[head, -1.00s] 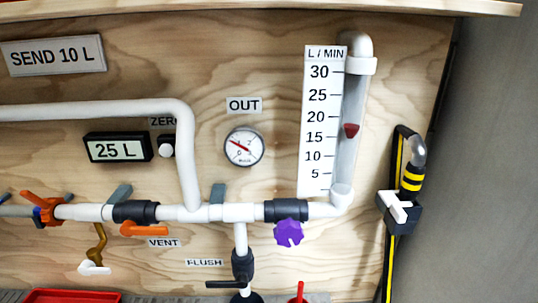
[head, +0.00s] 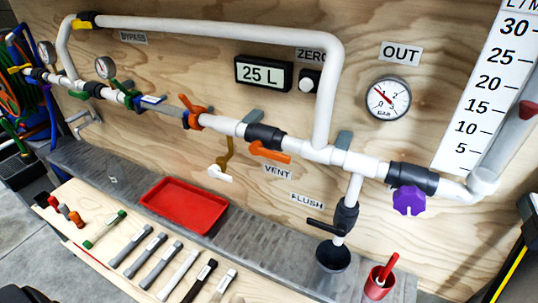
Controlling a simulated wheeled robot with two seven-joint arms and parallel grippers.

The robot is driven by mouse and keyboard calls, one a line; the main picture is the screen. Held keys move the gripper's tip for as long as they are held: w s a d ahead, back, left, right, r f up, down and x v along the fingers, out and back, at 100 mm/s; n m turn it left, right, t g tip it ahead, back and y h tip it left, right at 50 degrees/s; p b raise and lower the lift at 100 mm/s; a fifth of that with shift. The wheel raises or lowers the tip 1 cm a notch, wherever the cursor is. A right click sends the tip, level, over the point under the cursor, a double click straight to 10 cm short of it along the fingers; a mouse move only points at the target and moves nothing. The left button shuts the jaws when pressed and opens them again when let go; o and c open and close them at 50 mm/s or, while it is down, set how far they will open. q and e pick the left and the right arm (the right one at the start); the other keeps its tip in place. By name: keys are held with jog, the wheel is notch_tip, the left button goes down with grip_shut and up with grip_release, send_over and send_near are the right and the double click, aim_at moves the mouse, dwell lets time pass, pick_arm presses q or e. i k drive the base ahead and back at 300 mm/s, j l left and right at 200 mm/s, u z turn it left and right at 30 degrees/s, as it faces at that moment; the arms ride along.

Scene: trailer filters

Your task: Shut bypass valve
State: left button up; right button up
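The bypass pipe (head: 220,27) is a white loop above the main line on the plywood wall. A BYPASS label (head: 133,38) is under its left part. The bypass valve (head: 85,20) is a dark body near the pipe's upper left bend. Its yellow handle (head: 80,25) looks roughly in line with the pipe, but it is too small to be sure.
Below run the orange VENT handle (head: 268,152), the black FLUSH valve (head: 345,215) and a purple knob (head: 409,200). A red tray (head: 183,205) lies on the metal ledge. Filter cartridges (head: 152,262) lie in front. A red cup (head: 380,284) stands right.

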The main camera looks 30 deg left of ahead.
aim_at(76, 24)
jog(key=u, duration=2.05)
